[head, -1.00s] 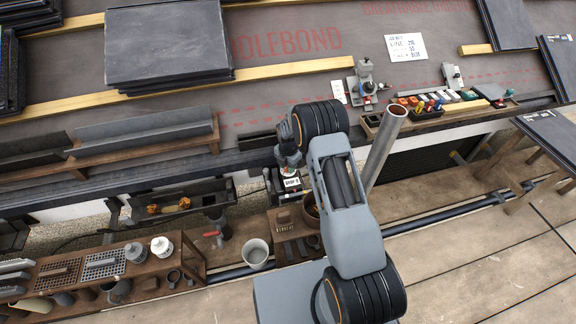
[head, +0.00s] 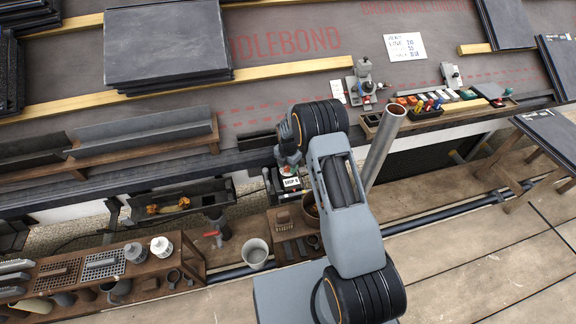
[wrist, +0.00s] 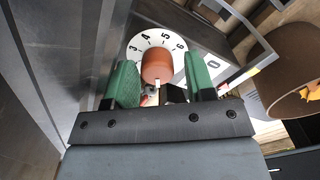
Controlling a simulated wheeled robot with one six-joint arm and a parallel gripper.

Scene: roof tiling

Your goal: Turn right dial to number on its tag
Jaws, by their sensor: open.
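In the wrist view, a white dial face (wrist: 172,43) with black numbers 3, 4, 5 and 6 showing has an orange-brown round knob (wrist: 157,64) at its middle. My gripper (wrist: 162,82) is open, with one green finger left of the knob and one right of it. The fingers look apart from the knob. The lower part of the dial and any pointer are hidden by the gripper.
A brown cylindrical vessel (wrist: 292,62) stands close on the right in the wrist view. A grey slanted pipe (head: 383,145) rises right of my arm.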

